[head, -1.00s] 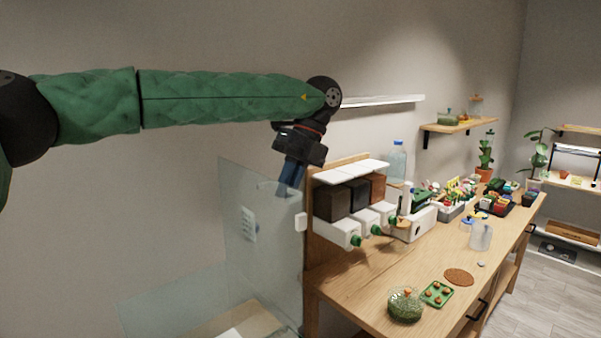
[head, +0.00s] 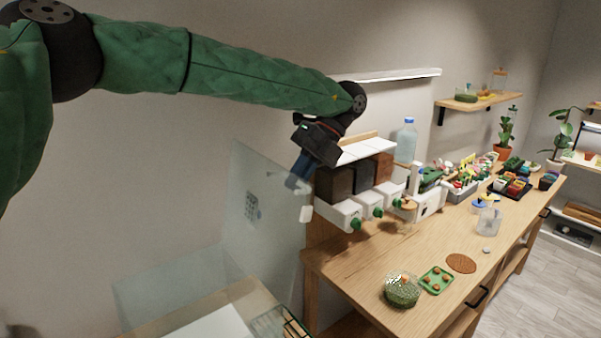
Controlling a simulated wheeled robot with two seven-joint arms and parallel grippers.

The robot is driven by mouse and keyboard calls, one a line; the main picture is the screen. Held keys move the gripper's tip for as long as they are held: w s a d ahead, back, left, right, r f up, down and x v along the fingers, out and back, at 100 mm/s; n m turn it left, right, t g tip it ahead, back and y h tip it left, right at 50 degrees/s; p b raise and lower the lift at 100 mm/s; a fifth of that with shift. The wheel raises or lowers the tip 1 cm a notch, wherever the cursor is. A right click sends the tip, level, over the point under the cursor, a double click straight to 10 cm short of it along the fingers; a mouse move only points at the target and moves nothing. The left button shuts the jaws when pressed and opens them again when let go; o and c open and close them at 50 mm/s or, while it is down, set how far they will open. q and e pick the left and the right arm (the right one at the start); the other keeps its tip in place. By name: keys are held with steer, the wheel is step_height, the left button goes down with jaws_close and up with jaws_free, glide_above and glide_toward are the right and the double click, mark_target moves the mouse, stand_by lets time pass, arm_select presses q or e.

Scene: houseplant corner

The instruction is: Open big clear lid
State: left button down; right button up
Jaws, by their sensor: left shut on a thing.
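The big clear lid (head: 252,245) is a large see-through panel standing steeply tilted at the left end of the wooden bench. A small printed label (head: 252,207) is on it. My left gripper (head: 298,176) points down at the lid's upper right edge and is shut on it; the exact grip point is partly hidden by the fingers. Below the lid is a clear box (head: 165,290), cut off by the bottom of the view. My right gripper is not in view.
Right beside the lid, a dispenser rack with white drawers (head: 337,214) stands on the wooden bench (head: 345,265).

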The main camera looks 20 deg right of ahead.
arm_select(q)
steer(key=shift+d, duration=0.15)
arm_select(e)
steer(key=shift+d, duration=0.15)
